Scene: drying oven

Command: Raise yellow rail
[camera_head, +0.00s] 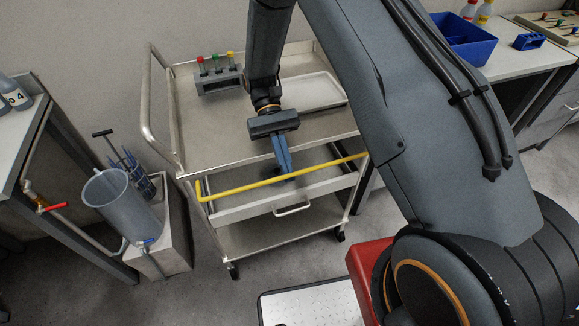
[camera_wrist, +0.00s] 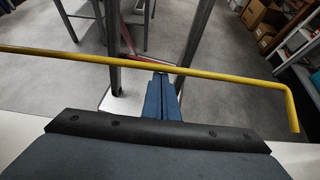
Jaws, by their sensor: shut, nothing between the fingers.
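The yellow rail (camera_head: 275,181) is a long thin bar along the front of the metal cart, in front of the drawer. Its left end bends at the cart's front corner. In the wrist view the yellow rail (camera_wrist: 215,76) crosses the whole picture, its bent end at the right. My gripper (camera_head: 286,172) is shut and empty, pointing down at the rail's middle. In the wrist view my gripper's fingertips (camera_wrist: 161,82) lie together right at the rail's lower edge in the picture. I cannot tell whether they touch it.
The metal cart (camera_head: 208,124) carries a test-tube rack (camera_head: 219,80) and a white tray (camera_head: 312,92) on top. Its drawer (camera_head: 245,205) has a handle below the rail. A clear bucket (camera_head: 122,207) stands at the left. A blue bin (camera_head: 464,39) sits on the right bench.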

